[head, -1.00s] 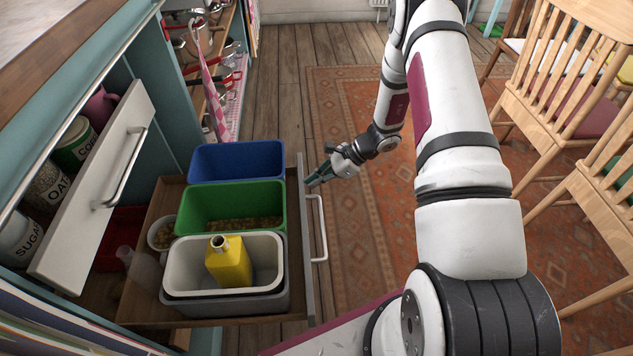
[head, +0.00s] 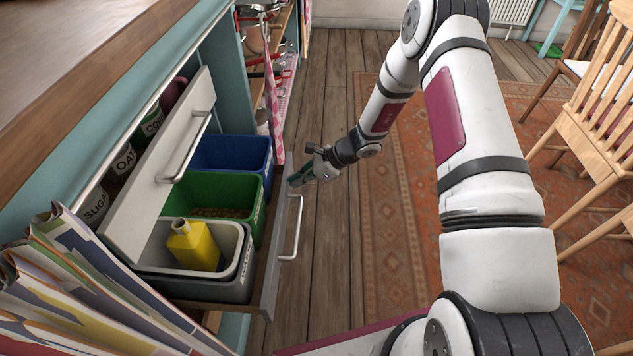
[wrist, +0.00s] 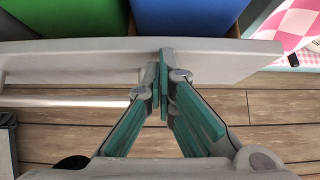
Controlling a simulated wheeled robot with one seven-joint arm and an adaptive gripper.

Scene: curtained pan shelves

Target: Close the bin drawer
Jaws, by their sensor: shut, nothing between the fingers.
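The bin drawer (head: 268,262) is partly out from under the counter, with a grey front panel and a long bar handle (head: 293,228). It holds a blue bin (head: 240,152), a green bin (head: 247,213) and a pale grey bin (head: 235,277). A yellow bottle (head: 194,246) stands in the pale bin. My gripper (head: 293,181) is shut and empty at the far end of the drawer front. In the wrist view my gripper's fingertips (wrist: 164,62) meet at the outer face of the front panel (wrist: 215,60), beside the handle (wrist: 65,101).
An upper drawer (head: 150,180) with jars behind its front is also open above the bins. Paper files (head: 75,280) stand at the lower left. A checkered cloth (head: 271,90) hangs beyond the drawer. Wooden chairs (head: 590,130) stand on the rug at the right.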

